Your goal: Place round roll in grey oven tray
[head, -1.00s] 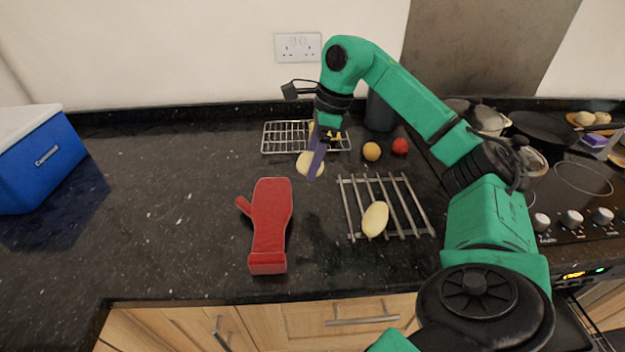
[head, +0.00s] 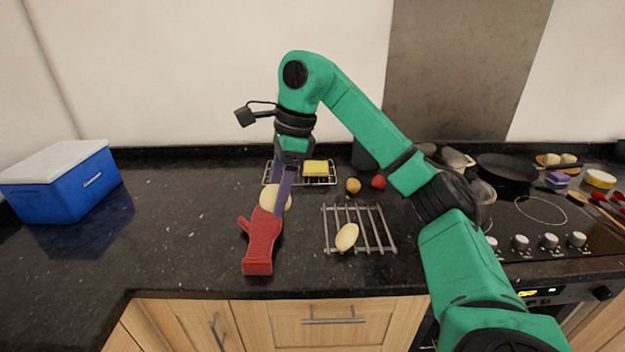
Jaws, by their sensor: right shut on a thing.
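The round roll (head: 275,197) is pale and sits at the fingertips of my right gripper (head: 282,204), which is shut on it. A purple finger covers part of the roll. The roll shows just behind the red oven mitt (head: 261,242) and overlaps its top end in the picture. I cannot tell how high it is above the counter. I see no clear grey oven tray in this view. My left gripper is not in view.
A wire rack (head: 327,240) with an oval pale roll (head: 346,237) lies right of the mitt. A rear rack (head: 268,180) holds a yellow block (head: 315,168). A blue cool box (head: 65,183) stands left. The hob (head: 540,215) is right. Counter between box and mitt is clear.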

